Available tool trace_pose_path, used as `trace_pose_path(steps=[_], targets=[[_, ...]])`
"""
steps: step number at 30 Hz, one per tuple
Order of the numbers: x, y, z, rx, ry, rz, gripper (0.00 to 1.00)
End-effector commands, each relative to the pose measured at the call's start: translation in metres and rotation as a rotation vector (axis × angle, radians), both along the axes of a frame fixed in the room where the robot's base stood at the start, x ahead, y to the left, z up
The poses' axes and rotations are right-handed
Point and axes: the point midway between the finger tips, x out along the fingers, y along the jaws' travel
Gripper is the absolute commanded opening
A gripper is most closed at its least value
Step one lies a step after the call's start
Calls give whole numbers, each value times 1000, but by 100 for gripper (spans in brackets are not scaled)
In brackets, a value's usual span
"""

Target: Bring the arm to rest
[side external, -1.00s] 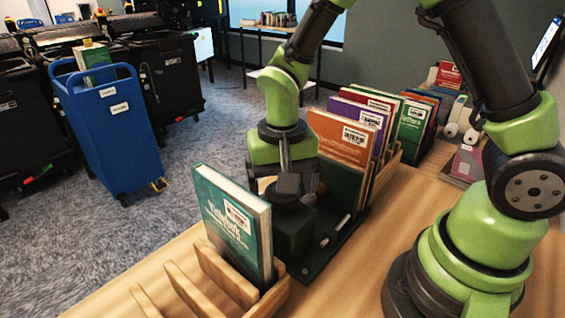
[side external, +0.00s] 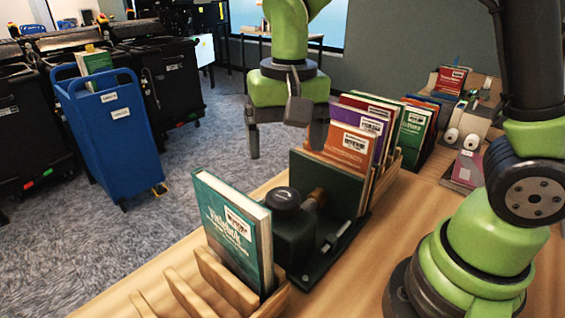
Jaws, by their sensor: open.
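My gripper (side external: 286,142) hangs in the air above the table, up and left of the row of upright books. Its two dark fingers point down and are spread apart with nothing between them. My green and black arm stands on the wooden table (side external: 375,262) at the right. Below the gripper sits a dark green device (side external: 293,240) with a round black top and an upright plate. A teal book (side external: 232,235) stands, slightly tilted, in a slotted wooden rack (side external: 228,284) at the front.
Several upright books, including an orange one (side external: 350,147) and a purple one (side external: 362,118), stand in a wooden holder behind the device. More books and a small cream device (side external: 470,118) are at the back right. A blue cart (side external: 118,150) stands on the carpet at left.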

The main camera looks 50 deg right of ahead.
Motion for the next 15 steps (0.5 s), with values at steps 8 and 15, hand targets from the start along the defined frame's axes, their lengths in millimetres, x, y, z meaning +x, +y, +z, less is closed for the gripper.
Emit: trace_pose_path(steps=[8, 15], targets=[[-49, -19, 63, 83, -249, 87, 86], [-102, -29, 88, 98, -493, 181, 86]])
